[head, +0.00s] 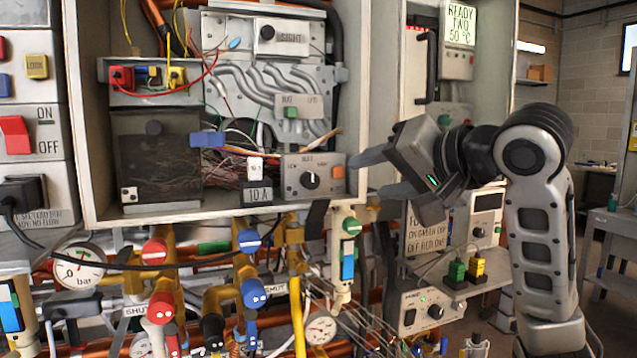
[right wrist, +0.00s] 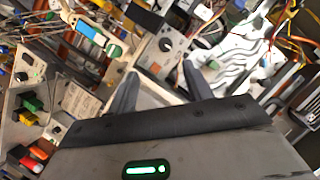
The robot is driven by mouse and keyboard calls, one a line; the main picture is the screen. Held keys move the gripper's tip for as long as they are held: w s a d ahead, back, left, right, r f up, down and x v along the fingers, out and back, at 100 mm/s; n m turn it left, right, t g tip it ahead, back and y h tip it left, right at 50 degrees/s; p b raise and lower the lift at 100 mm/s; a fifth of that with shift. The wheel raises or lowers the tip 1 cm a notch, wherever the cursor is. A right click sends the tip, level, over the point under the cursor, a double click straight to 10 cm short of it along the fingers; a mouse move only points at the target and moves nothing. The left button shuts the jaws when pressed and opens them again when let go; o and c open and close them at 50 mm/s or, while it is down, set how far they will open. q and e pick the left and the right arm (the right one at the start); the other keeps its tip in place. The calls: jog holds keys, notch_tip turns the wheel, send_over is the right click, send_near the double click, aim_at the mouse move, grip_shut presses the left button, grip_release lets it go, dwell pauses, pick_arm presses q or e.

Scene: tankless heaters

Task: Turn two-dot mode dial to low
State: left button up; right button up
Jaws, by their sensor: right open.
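A black dial (head: 310,180) sits on a small grey panel box (head: 330,165) with an orange square at its right, low in the open cabinet. Its pointer mark leans up and left; the lettering is too small to read surely. My right gripper (head: 366,174) is open and empty, to the right of this box, with its fingers pointing left. In the right wrist view the dial (right wrist: 165,44) shows beyond the fingertips (right wrist: 159,72). Another black dial (head: 436,311) is on a lower panel (head: 428,300). I cannot tell which dial has two dots. My left gripper is not in view.
The cabinet's right wall (head: 352,90) stands near my right gripper. A white valve with a blue label (head: 348,262) and a green knob hangs below the dial box. Red and blue valve handles, pipes and gauges (head: 80,268) crowd the lower left. Loose wires (head: 240,165) lie left of the box.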

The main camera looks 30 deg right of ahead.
jog(key=r, duration=0.1)
jog(key=p, duration=0.3)
send_near(314, 181)
jog(key=x, duration=0.8)
jog(key=shift+w+f, duration=0.1)
jog(key=shift+w, duration=0.25)
jog(key=c, duration=1)
